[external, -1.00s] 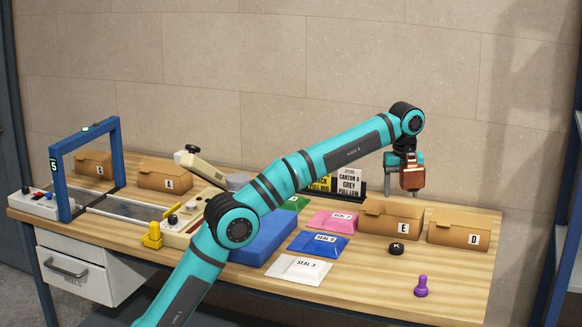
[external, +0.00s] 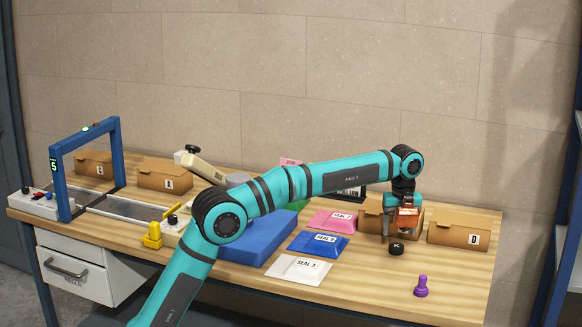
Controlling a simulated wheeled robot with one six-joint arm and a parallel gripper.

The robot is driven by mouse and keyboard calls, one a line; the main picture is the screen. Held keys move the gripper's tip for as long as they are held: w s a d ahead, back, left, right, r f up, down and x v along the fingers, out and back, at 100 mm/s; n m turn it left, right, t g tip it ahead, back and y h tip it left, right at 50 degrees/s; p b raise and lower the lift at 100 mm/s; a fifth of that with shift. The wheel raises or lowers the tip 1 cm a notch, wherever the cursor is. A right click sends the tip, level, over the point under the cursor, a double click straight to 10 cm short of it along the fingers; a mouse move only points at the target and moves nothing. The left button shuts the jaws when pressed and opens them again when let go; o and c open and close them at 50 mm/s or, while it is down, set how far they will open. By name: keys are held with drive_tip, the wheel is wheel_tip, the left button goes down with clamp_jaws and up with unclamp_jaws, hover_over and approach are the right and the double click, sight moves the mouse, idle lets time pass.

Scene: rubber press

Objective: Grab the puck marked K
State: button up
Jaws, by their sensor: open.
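The puck marked K (external: 396,249) is a small black disc with a white label on top. It lies on the wooden bench, in front of the carton marked E. My gripper (external: 399,232) points down just above the puck, with its orange-brown body in front of the carton. Its jaws are open, and I see nothing held between them. The small gap between the fingertips and the puck is hard to judge from this view.
Carton E (external: 371,216) stands right behind my gripper, and carton D (external: 458,234) is to the right. A purple peg (external: 421,286) stands in front. Pink (external: 331,222), blue (external: 317,246) and white (external: 299,270) seal sheets lie left. Bench around the puck's front is clear.

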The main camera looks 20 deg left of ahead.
sight(397, 246)
drive_tip(key=shift+s+a+f, duration=0.1)
drive_tip(key=shift+s+f, duration=0.05)
drive_tip(key=shift+f, duration=1.2)
drive_tip(key=shift+s+a+f, duration=0.1)
drive_tip(key=shift+f, duration=1.2)
drive_tip(key=shift+c, duration=0.2)
drive_tip(key=c, duration=1)
